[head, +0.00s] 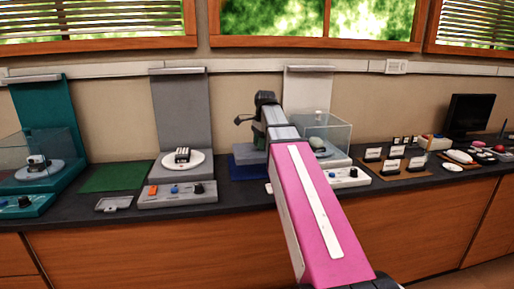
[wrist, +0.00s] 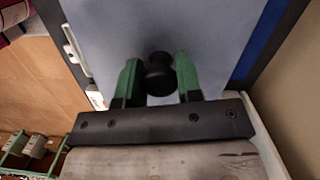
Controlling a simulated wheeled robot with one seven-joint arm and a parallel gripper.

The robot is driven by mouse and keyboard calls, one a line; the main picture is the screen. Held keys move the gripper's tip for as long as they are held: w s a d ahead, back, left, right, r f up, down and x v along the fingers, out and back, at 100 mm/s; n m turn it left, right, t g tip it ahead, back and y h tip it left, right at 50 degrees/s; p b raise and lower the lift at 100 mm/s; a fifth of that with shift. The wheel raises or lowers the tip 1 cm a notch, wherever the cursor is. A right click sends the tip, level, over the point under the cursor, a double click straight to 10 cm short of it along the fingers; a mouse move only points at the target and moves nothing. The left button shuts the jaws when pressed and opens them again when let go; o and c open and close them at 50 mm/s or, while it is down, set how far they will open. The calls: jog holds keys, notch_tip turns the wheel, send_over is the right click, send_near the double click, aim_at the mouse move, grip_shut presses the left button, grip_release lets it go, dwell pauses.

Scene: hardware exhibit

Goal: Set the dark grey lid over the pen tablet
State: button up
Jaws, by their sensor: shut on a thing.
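In the wrist view, my gripper (wrist: 160,75) has its two green fingers shut on a round black knob (wrist: 159,72). The knob stands on a broad flat grey-blue panel (wrist: 150,25), which appears to be the lid's top. A blue strip shows beyond the panel's right edge. In the head view, my gripper (head: 257,132) is over the blue mat (head: 243,168), and my arm hides much of what is below it. I cannot pick out the pen tablet for certain. A small black-and-white object (head: 182,155) sits uncovered on a white round plate (head: 171,165) at the grey stand.
A clear cover (head: 335,132) stands at the white stand, right of my arm. Another (head: 60,147) stands at the teal stand on the left. A green mat (head: 117,177) is bare. A small grey plate (head: 113,204) lies near the counter's front edge. Small signs (head: 393,152) stand at right.

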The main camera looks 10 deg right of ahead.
aim_at(261, 153)
jog(key=s, duration=0.1)
jog(key=s+r, duration=0.2)
jog(key=s, duration=0.1)
jog(key=shift+d+r, duration=0.1)
jog(key=shift+r, duration=1.35)
jog(key=shift+s, duration=0.1)
